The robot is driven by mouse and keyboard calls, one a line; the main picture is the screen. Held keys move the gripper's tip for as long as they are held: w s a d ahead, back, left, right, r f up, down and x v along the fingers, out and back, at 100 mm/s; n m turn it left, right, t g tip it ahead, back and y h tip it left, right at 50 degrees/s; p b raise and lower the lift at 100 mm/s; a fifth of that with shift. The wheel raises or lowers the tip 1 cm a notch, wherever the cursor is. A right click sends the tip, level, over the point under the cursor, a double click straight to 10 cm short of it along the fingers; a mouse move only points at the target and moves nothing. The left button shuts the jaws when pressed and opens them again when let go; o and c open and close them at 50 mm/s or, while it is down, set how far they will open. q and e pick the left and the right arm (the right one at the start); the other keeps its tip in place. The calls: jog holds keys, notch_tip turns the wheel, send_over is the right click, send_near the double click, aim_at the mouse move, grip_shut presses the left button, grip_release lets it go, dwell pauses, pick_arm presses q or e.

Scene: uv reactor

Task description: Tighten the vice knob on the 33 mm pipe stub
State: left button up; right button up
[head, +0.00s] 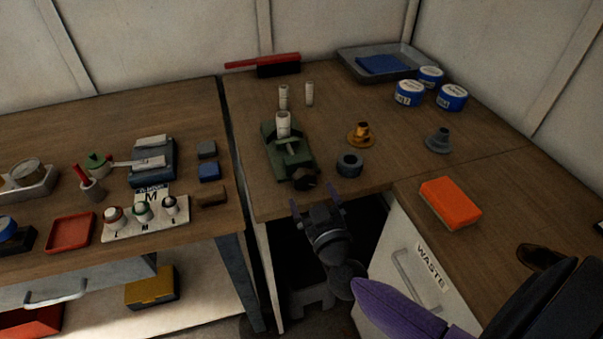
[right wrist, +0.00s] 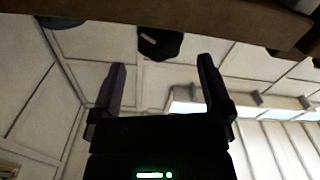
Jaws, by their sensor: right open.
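A green vice (head: 278,153) stands near the front edge of the middle bench, with a white pipe stub (head: 283,124) upright in it. No size marking on the stub is legible. The dark vice knob (head: 305,181) is at the vice's front end, by the bench edge. My right gripper (head: 316,202) is open and empty, just in front of and below the knob, with fingers pointing toward it. In the right wrist view a dark faceted shape, apparently the knob (right wrist: 160,43), lies beyond and between the spread fingertips (right wrist: 160,66), apart from them. My left gripper is out of view.
Two white stubs (head: 283,96) (head: 309,94) stand behind the vice. A dark ring (head: 349,165), a brass flanged part (head: 360,135) and a grey one (head: 438,141) stand to its right. An orange block (head: 450,203) lies on the right bench. The bench edge (right wrist: 190,27) crosses the wrist view's top.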

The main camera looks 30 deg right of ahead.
aim_at(306, 184)
jog(key=b+x, duration=0.1)
jog(key=x, duration=0.4)
jog(key=shift+f, duration=0.15)
jog(key=shift+w+d, duration=0.1)
jog(key=shift+w, duration=0.35)
jog(key=shift+c, duration=0.3)
jog(key=c, duration=1.1)
jog(key=shift+o, duration=0.2)
jog(key=shift+m, duration=0.3)
